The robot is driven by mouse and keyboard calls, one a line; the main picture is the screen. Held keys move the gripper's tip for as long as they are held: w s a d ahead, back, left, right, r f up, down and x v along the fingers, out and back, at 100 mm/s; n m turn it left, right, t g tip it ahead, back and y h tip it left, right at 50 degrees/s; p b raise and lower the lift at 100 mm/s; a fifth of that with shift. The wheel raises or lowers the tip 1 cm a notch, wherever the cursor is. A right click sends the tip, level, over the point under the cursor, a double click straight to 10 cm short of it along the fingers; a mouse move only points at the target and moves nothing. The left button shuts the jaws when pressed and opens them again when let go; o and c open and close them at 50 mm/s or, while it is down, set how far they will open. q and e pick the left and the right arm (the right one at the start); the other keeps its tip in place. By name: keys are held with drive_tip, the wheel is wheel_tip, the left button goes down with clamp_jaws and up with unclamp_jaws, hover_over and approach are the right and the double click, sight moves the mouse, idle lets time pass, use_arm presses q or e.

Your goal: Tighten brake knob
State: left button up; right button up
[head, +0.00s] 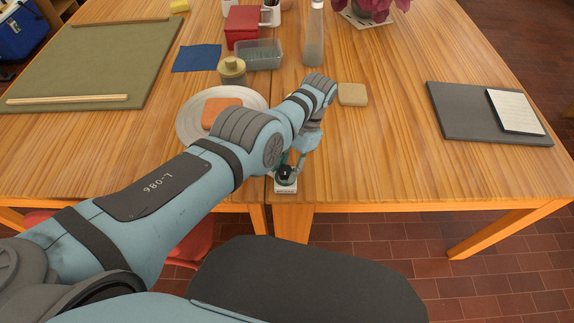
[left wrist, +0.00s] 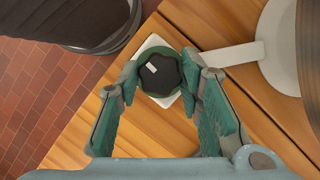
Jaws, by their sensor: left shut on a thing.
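The brake knob (head: 286,173) is a small dark lobed knob on a pale base plate (head: 285,187) at the table's front edge. In the left wrist view the black knob (left wrist: 160,74) has a small pale mark on top and a green collar under it. My left gripper (head: 292,164) reaches down over it from the far side. In the left wrist view its fingertips (left wrist: 160,76) are on opposite sides of the knob, closed on it. My right gripper is not in view.
A lidded jar (head: 232,71), a clear tub (head: 258,54), a bottle (head: 313,35) and a tan sponge (head: 352,94) stand farther back.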

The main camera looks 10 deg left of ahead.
use_arm(q)
drive_tip(key=shift+w+r, duration=0.1)
drive_tip(key=o, duration=1.2)
drive_tip(key=shift+c, duration=0.2)
